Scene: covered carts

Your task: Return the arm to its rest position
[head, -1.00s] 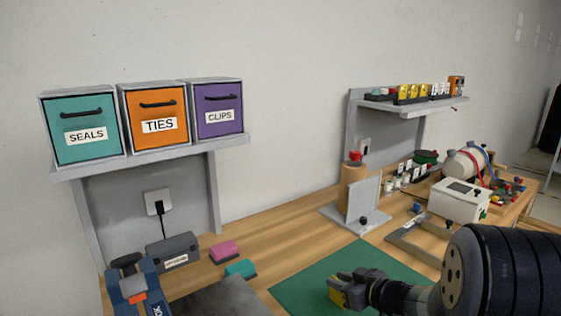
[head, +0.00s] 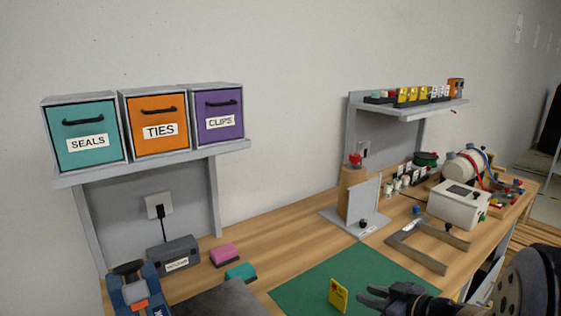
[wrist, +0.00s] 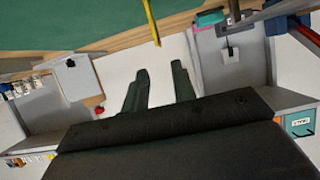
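My gripper (head: 366,297) is at the bottom of the head view, over the green mat (head: 315,275), just right of a small yellow block (head: 338,294). The block stands upright on the mat, apart from the fingers. In the wrist view my gripper (wrist: 160,84) has its two dark fingers spread with nothing between them. A thin yellow edge (wrist: 152,22), which looks like the same block, shows beyond the fingertips there. My arm fills the lower right of the head view.
Pink (head: 224,255) and teal (head: 240,272) blocks lie left of the mat. Labelled bins (head: 157,124) sit on the left shelf.

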